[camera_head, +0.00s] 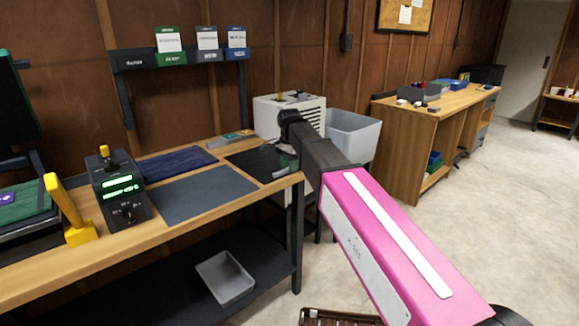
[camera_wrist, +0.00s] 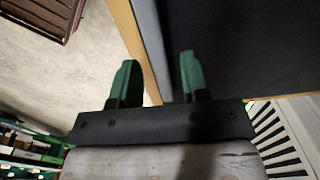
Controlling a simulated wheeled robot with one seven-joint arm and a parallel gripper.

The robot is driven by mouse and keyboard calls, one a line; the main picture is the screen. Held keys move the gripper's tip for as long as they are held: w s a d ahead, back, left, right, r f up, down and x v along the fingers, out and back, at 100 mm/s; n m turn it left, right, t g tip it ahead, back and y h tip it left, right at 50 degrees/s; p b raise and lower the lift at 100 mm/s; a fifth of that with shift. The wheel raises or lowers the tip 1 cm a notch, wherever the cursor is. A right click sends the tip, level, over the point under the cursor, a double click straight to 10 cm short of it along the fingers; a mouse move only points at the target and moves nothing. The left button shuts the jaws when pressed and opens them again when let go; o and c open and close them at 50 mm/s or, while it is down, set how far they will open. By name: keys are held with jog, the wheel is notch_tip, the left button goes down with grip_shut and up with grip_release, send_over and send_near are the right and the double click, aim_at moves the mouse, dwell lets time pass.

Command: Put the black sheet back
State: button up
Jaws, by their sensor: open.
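A black sheet (camera_head: 254,163) lies flat at the right end of the wooden workbench (camera_head: 95,243). In the wrist view the sheet (camera_wrist: 245,45) fills the upper right as a dark surface, with a lighter grey strip along its left side. My gripper (camera_wrist: 158,82) is open and empty. Its right green fingertip shows against the sheet and the left one against the floor past the bench edge. I cannot tell whether a finger touches the sheet. In the head view my arm hides most of the gripper. A wall rack (camera_head: 183,59) has a black pocket (camera_head: 136,61) at its left with no card showing.
Green, grey and blue pockets beside it hold cards. A dark blue sheet (camera_head: 178,164) and a grey mat (camera_head: 203,194) lie on the bench. A label device (camera_head: 118,191) stands left. A white louvred unit (camera_head: 275,112) and grey bin (camera_head: 352,130) stand behind my arm.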

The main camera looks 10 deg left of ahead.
notch_tip(320, 180, up, 12)
jog(key=s+d+f+n, duration=0.3)
jog(key=d+f, duration=1.4)
jog(key=f, duration=0.4)
jog(key=s+d+f+n, duration=0.5)
jog(key=s+d+f, duration=0.8)
jog(key=d+f, duration=0.3)
jog(key=shift+s+d+f, duration=0.25)
jog(key=shift+d+f, duration=0.05)
jog(key=shift+f, duration=0.4)
